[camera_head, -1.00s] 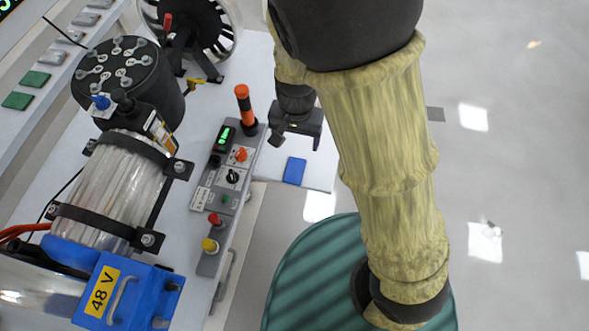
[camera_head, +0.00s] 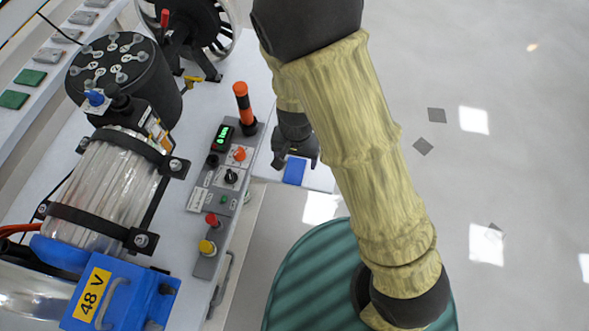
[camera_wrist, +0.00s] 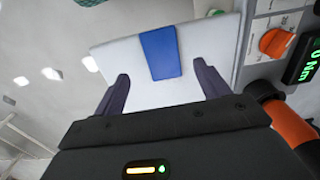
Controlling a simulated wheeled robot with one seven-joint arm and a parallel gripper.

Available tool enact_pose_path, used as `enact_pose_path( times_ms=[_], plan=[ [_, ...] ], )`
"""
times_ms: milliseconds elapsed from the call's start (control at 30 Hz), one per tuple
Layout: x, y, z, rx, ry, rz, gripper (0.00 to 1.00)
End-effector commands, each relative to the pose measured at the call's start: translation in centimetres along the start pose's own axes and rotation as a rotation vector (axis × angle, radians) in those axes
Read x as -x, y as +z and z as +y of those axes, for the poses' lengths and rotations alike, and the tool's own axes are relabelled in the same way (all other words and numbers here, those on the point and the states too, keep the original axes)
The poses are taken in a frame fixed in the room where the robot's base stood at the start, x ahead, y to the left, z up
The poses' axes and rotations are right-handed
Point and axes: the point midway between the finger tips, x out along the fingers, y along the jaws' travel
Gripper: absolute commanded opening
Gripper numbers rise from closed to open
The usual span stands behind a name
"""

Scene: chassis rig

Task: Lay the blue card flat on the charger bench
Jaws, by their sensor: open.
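The blue card (camera_head: 294,172) lies flat on a pale surface (camera_head: 318,178) beside the long equipment bench. In the wrist view the card (camera_wrist: 160,54) sits at one edge of that pale surface (camera_wrist: 112,58); I cannot tell whether it overhangs. My gripper (camera_head: 293,160) is right by the card in the head view and hides part of it. In the wrist view its two fingers (camera_wrist: 160,84) are spread wide and empty, with the card between and beyond them. I cannot tell for sure which surface is the charger bench.
The equipment bench at left carries a control panel (camera_head: 222,190) and an orange-and-black post (camera_head: 244,108), which shows close at right in the wrist view (camera_wrist: 290,128). A blue 48 V box (camera_head: 120,292) stands at front left. Open floor (camera_head: 510,140) lies at right.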

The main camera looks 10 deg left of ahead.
Motion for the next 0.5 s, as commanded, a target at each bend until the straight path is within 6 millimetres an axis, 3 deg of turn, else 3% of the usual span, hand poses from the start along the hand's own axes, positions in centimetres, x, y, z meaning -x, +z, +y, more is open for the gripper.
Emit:
enact_pose_path(
  times_ms=[300, 500],
  plan=[
    [-4.3, -0.3, -0.3, -0.002, 0.002, -0.003, 0.75],
    [-5.2, -0.3, -0.3, 0.0, 0.0, 0.0, 0.75]
  ],
)
